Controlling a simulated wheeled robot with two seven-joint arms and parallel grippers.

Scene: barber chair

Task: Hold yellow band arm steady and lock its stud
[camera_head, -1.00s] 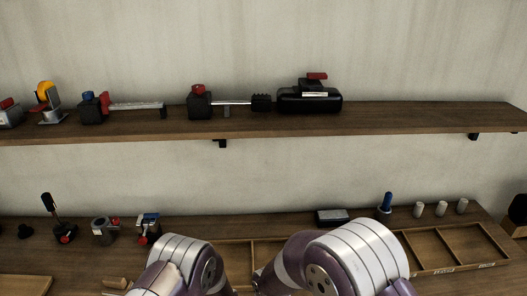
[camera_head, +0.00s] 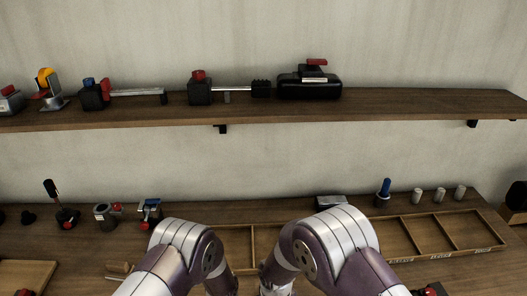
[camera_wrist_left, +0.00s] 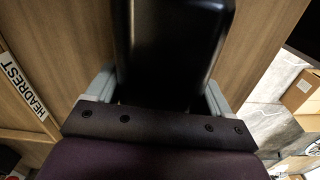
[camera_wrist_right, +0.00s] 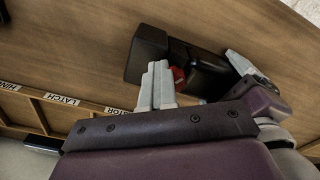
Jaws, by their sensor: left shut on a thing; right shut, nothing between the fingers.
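My left gripper (camera_wrist_left: 160,100) is shut on a glossy black part (camera_wrist_left: 170,45) that fills the space between its grey fingers. No yellow band shows on the visible side of this part. In the right wrist view my left gripper (camera_wrist_right: 245,68) is at the right, by a dark block (camera_wrist_right: 148,55) with a red piece (camera_wrist_right: 178,76), perhaps the stud. My right gripper (camera_wrist_right: 160,85) is shut and empty, its fingers together just in front of the block. I cannot tell whether they touch it. Both grippers are hidden in the head view.
A wooden divided tray (camera_head: 400,245) lies on the bench, with a blue pin (camera_head: 383,190) and grey cylinders (camera_head: 438,194) behind it. Small mechanisms (camera_head: 105,214) stand at the left. A shelf (camera_head: 350,112) above holds several assemblies, one with a yellow-orange part (camera_head: 43,78).

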